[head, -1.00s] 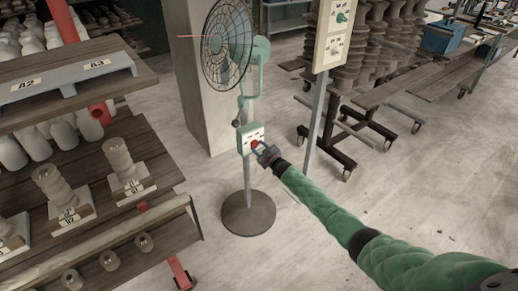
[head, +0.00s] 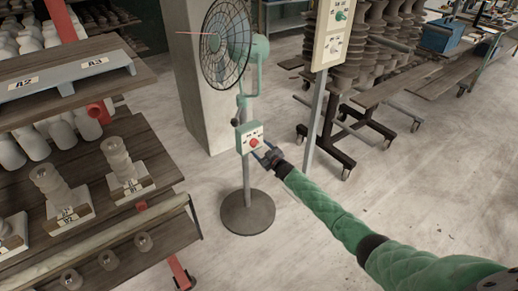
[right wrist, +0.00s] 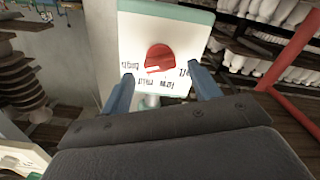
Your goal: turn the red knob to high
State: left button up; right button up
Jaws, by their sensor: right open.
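The red knob (head: 254,142) sits on the pale front of a green-edged control box (head: 243,133) on the pole of a standing fan (head: 229,45). In the right wrist view the knob (right wrist: 159,58) shows large, with a light pointer mark and printed labels around it, partly upside down; I cannot tell surely which label it points at. My right gripper (head: 262,152) is open just in front of the box, apart from the knob. Its two blue fingers (right wrist: 161,87) stand either side, short of the knob. My left gripper is not in view.
A wooden shelf rack (head: 100,190) with pale pots and stacked clay pieces stands at the left. A sign post (head: 318,120) with a panel (head: 335,32) is just right of the fan.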

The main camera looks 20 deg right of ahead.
jog(key=shift+b+v, duration=0.35)
jog(key=shift+v, duration=2.4)
